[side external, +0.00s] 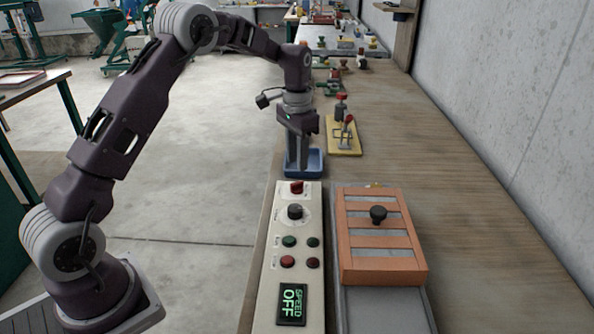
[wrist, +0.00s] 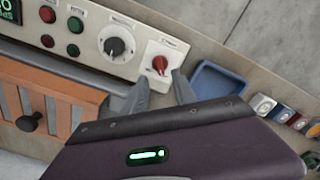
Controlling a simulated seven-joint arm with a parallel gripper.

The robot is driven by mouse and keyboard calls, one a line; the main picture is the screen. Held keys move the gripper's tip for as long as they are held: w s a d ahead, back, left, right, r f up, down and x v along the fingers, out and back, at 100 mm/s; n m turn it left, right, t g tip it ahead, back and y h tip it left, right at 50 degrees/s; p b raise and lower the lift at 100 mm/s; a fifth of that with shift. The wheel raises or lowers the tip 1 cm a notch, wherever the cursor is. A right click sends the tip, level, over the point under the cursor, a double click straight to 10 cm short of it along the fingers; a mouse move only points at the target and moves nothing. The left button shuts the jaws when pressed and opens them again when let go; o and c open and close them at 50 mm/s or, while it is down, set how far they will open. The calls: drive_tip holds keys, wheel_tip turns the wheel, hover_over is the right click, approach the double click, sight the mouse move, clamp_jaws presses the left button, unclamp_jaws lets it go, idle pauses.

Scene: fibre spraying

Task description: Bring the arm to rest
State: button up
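My gripper (side external: 298,170) points down just above or beside the blue tray (side external: 317,161), near the far end of the control panel (side external: 270,270). In the wrist view, the two grey fingertips of my gripper (wrist: 160,86) stand apart with nothing between them. The panel's red switch (wrist: 160,64) shows just beyond the fingertips, and the blue tray (wrist: 218,82) lies to their right. The black knob (wrist: 115,46) is left of the red switch. The panel's display (side external: 292,304) reads SPEED OFF.
A slatted orange wooden frame (side external: 351,238) with a black knob lies right of the panel. A yellow plate (side external: 344,150) with a red-handled clamp stands beyond the tray. More clamps and parts line the bench farther back. A wall bounds the right side; the bench's right strip (side external: 470,220) is clear.

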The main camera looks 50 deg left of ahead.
drive_tip(key=shift+r, duration=0.3)
drive_tip(key=s+d+r+t, duration=0.1)
drive_tip(key=s+d+r, duration=0.3)
drive_tip(key=s+r, duration=0.3)
drive_tip(key=s+d+r+t, duration=0.2)
drive_tip(key=s+d+r, duration=0.1)
drive_tip(key=s+r, duration=0.4)
drive_tip(key=s+d+n+t, duration=0.1)
drive_tip(key=s+d, duration=0.1)
drive_tip(key=s, duration=0.8)
drive_tip(key=s+d+t, duration=0.1)
drive_tip(key=s+d, duration=0.2)
drive_tip(key=s, duration=0.7)
drive_tip(key=shift+d+r+n+t, duration=0.15)
drive_tip(key=shift+n+t, duration=0.15)
drive_tip(key=shift+n, duration=0.1)
